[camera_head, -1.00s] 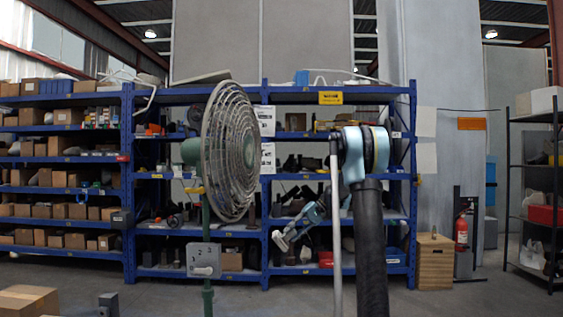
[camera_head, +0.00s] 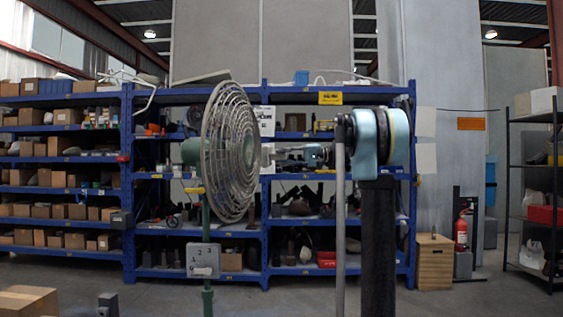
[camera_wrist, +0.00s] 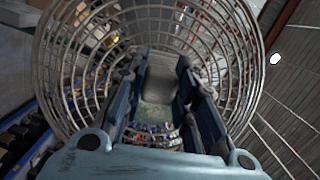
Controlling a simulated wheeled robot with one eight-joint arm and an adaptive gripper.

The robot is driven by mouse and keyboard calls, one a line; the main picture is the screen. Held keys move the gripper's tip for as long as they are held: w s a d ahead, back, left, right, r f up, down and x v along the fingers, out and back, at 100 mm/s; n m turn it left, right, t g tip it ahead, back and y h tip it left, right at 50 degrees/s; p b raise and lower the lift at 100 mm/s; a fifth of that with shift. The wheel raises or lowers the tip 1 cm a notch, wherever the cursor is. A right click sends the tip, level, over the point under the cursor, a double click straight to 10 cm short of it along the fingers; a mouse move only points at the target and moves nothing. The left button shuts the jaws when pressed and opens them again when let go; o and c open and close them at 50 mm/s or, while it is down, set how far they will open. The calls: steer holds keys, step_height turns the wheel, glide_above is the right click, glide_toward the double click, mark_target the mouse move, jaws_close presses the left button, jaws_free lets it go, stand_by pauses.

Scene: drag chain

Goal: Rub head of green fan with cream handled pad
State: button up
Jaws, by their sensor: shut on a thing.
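The green fan (camera_head: 229,150) stands upright on its green pole left of centre in the head view, its round wire cage turned to the right. My gripper (camera_head: 284,150) reaches level from the right, close to the front of the cage. In the wrist view the cage (camera_wrist: 70,62) fills the background behind my two dark fingers. My gripper (camera_wrist: 162,72) is shut on a dull grey-green piece (camera_wrist: 159,88), seemingly the handled pad; its cream handle is not clear. I cannot tell whether the pad touches the cage.
A grey control box (camera_head: 203,260) sits on the fan pole. Blue shelving (camera_head: 268,230) with boxes and parts stands behind. A cardboard box (camera_head: 28,302) is at lower left. A wooden crate (camera_head: 435,262) and a red extinguisher (camera_head: 461,235) stand at right. Floor between is clear.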

mark_target(269, 146)
steer(key=shift+w+a, duration=0.2)
steer(key=shift+a, duration=0.75)
steer(key=shift+w+a, duration=0.2)
steer(key=shift+a, duration=0.75)
steer(key=shift+w+a, duration=0.2)
steer(key=shift+a, duration=0.75)
steer(key=shift+w+a, duration=0.2)
steer(key=shift+a, duration=0.75)
steer(key=shift+w, duration=0.15)
steer(key=shift+w+d, duration=1.25)
steer(key=shift+w, duration=4.45)
steer(key=shift+s+a+r, duration=0.15)
steer(key=shift+s+r, duration=0.2)
steer(key=shift+s, duration=0.35)
steer(key=shift+s+a+r, duration=0.15)
steer(key=shift+s+r, duration=0.15)
steer(key=shift+s, duration=0.35)
steer(key=shift+s+a+r, duration=0.15)
steer(key=shift+s+r, duration=0.2)
steer(key=shift+s, duration=0.35)
